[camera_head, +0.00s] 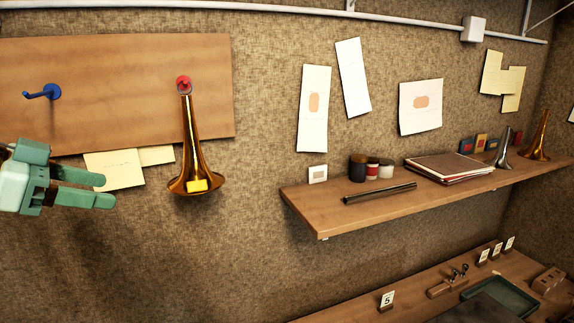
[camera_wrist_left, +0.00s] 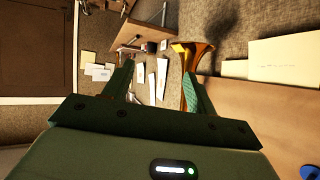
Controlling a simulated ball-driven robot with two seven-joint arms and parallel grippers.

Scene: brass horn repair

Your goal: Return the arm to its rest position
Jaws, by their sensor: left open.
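My left gripper (camera_head: 95,190) is at the left edge of the head view, its two green fingers apart with nothing between them. It points right, below the wooden board and left of the brass horn bell (camera_head: 190,150). The bell hangs mouth down from a red hook (camera_head: 183,83) on the board, with a yellow tag (camera_head: 197,185) near its rim. A clear gap lies between fingers and bell in the head view. In the left wrist view, the bell (camera_wrist_left: 191,62) shows behind the right finger, partly hidden by it. My right gripper is not in view.
The wooden board (camera_head: 120,70) also carries an empty blue hook (camera_head: 50,92). A wall shelf (camera_head: 330,210) at right holds a dark rod (camera_head: 380,193), small jars, a stack of folders (camera_head: 448,166) and horn parts. A bench with a green tray (camera_head: 500,296) is lower right.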

